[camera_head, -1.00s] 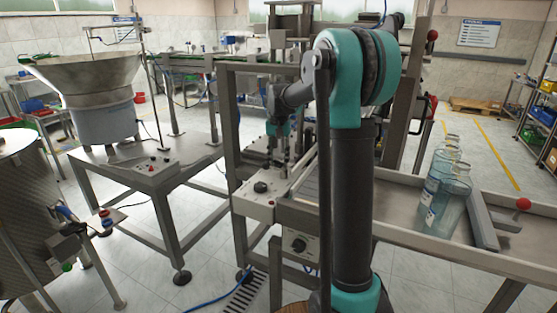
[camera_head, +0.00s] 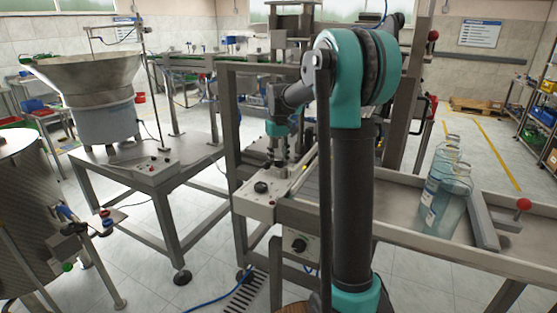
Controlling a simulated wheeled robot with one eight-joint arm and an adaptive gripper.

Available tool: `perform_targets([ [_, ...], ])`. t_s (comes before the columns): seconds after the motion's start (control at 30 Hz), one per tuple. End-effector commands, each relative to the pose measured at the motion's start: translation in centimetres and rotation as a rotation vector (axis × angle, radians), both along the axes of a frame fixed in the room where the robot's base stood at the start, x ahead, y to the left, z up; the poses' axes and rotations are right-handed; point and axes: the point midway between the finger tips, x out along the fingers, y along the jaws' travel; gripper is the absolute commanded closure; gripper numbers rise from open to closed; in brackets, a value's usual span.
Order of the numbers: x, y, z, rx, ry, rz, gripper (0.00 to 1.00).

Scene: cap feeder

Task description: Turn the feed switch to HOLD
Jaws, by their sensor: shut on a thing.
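My gripper (camera_head: 279,163) points down at the top of a pale grey control box (camera_head: 255,207) at the front of the machine frame. Its fingers are closed around a small part at the box's back right, which appears to be the feed switch. The fingers hide most of that part, so its pointer and any HOLD marking cannot be read. A black knob (camera_head: 261,187) stands apart on the same box, left of and nearer than the gripper.
A lower panel with a dark knob (camera_head: 299,245) hangs under the conveyor. Large clear bottles (camera_head: 447,195) stand on the conveyor at right. A bowl feeder (camera_head: 90,85) on its table (camera_head: 150,172) stands at left. My upright arm blocks the middle of the view.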

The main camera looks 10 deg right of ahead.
Motion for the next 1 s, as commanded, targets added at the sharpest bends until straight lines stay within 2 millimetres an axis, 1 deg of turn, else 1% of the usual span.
perform_targets([
  [0.03, 0.01, -0.22, 0.01, -0.004, 0.000, 0.005, 0.93],
  [0.5, 0.05, -0.25, 0.02, -0.004, -0.001, 0.019, 0.93],
  [0.53, 0.05, -0.25, 0.02, -0.004, -0.001, 0.019, 0.63],
  [0.67, 0.05, -0.20, 0.02, -0.003, -0.001, 0.019, 0.47],
  [1.0, 0.04, -0.07, 0.22, -0.002, -0.001, 0.020, 0.47],
])
